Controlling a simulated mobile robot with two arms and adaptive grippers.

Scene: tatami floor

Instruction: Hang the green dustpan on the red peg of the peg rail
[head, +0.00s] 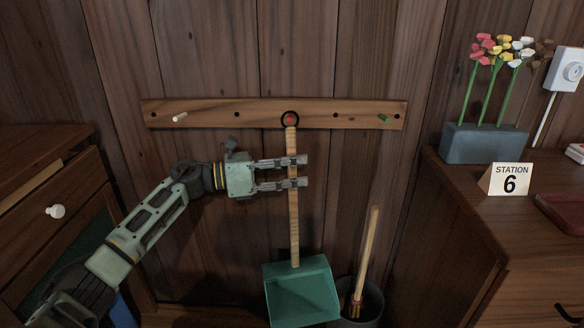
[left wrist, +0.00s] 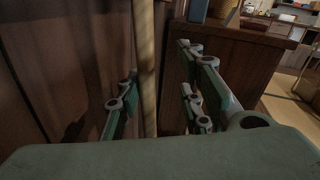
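The green dustpan (head: 302,292) hangs upright against the wall, pan downward, with its long wooden handle (head: 294,225) rising to the peg rail (head: 215,113). The black ring (head: 282,122) at the handle's top shows around the red peg (head: 290,118). My left gripper (head: 304,171) is at the upper part of the handle. In the left wrist view the handle (left wrist: 145,70) stands between the fingers, nearer the left one, with a clear gap on the right; the gripper looks open. My right gripper is not in view.
A white peg (head: 180,117) and a green peg (head: 384,118) are free on the rail. A dark bin (head: 372,300) holding a wooden-handled brush (head: 366,250) stands right of the pan. Cabinets flank both sides; the right one bears a flower planter (head: 485,143) and station sign (head: 509,180).

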